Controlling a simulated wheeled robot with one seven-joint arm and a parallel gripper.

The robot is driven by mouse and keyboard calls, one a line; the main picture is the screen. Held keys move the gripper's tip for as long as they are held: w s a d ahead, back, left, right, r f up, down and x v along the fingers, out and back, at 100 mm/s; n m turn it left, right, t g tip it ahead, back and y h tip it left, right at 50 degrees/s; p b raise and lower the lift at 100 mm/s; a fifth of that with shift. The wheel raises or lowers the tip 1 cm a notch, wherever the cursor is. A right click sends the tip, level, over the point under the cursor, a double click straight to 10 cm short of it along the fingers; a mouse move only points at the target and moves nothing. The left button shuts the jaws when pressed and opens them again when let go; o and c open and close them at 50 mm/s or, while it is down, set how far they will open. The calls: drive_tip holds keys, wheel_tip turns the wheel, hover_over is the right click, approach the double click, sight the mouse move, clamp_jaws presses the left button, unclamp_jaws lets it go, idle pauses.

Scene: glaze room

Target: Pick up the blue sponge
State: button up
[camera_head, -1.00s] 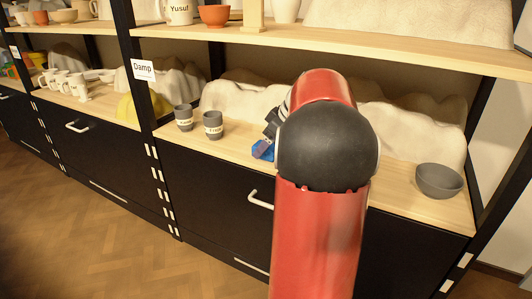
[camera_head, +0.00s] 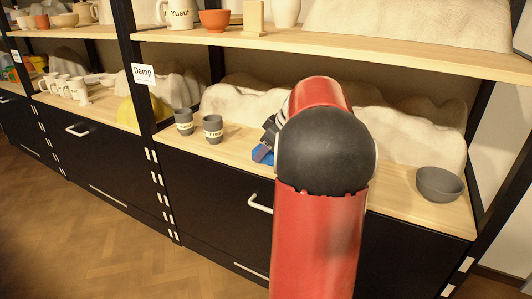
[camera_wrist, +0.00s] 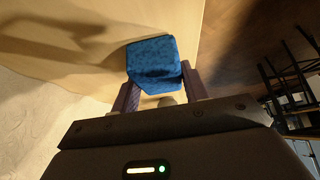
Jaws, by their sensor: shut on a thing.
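The blue sponge (camera_head: 262,154) shows at the lower shelf board's front, just left of my arm. In the wrist view the sponge (camera_wrist: 152,62) is a blue block with its near part between the two fingers of my gripper (camera_wrist: 158,88). The fingers touch its sides, and my gripper is shut on it. In the head view my arm hides most of the gripper. I cannot tell whether the sponge rests on the board or is just above it.
Two grey cups (camera_head: 213,129) stand on the board left of the sponge. A grey bowl (camera_head: 439,184) stands at the right end. Pale lumpy forms (camera_head: 240,105) fill the back. An upper shelf (camera_head: 350,49) with pottery overhangs. Black drawer fronts (camera_head: 210,190) are below.

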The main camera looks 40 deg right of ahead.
sight(258, 147)
wheel_tip(258, 147, up, 4)
drive_tip(key=shift+p, duration=0.55)
drive_tip(key=s+d, duration=0.2)
drive_tip(key=s, duration=0.3)
drive_tip(key=s+d, duration=0.2)
drive_tip(key=s, duration=0.4)
drive_tip(key=s+d, duration=0.3)
drive_tip(key=s, duration=0.2)
drive_tip(key=shift+s+f, duration=0.3)
